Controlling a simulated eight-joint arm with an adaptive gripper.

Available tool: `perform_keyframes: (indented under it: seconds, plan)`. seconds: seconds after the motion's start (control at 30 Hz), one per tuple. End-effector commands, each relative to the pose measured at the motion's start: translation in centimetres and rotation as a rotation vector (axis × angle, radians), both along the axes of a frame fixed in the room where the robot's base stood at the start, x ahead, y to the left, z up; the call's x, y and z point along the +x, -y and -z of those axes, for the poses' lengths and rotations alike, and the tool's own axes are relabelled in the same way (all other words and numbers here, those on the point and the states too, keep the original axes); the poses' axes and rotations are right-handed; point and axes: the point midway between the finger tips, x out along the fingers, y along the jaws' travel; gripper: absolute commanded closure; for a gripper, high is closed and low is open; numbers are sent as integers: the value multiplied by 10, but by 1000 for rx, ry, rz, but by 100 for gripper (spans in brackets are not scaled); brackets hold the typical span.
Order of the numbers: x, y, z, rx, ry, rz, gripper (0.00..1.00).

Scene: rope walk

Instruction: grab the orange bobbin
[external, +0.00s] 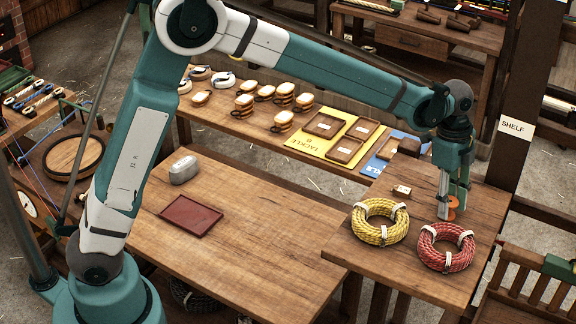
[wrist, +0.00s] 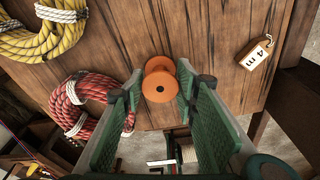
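The orange bobbin (wrist: 160,80) stands on the wooden shelf top, seen from above in the wrist view. In the external view the bobbin (external: 452,211) shows low between my fingers, partly hidden by them. My gripper (wrist: 157,92) is open, with one green finger on each side of the bobbin. A gap shows between the bobbin and each finger in the wrist view. In the external view my gripper (external: 453,203) points down, its fingertips near the shelf top.
A red rope coil (external: 446,247) lies close by the bobbin, with a yellow rope coil (external: 380,221) beside it. A numbered tag (wrist: 254,53) lies right of the bobbin in the wrist view. A SHELF sign (external: 516,128) hangs on a post.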

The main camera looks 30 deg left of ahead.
Motion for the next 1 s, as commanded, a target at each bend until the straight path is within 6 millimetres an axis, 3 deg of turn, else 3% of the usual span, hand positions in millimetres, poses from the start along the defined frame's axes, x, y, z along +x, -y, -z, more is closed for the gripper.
perform_keyframes:
  seconds: [0.4,0.5,1.0]
  plan:
    - [0,0,0,0,0,0,70]
    - [0,0,0,0,0,0,82]
    - [0,0,-4,0,0,0,82]
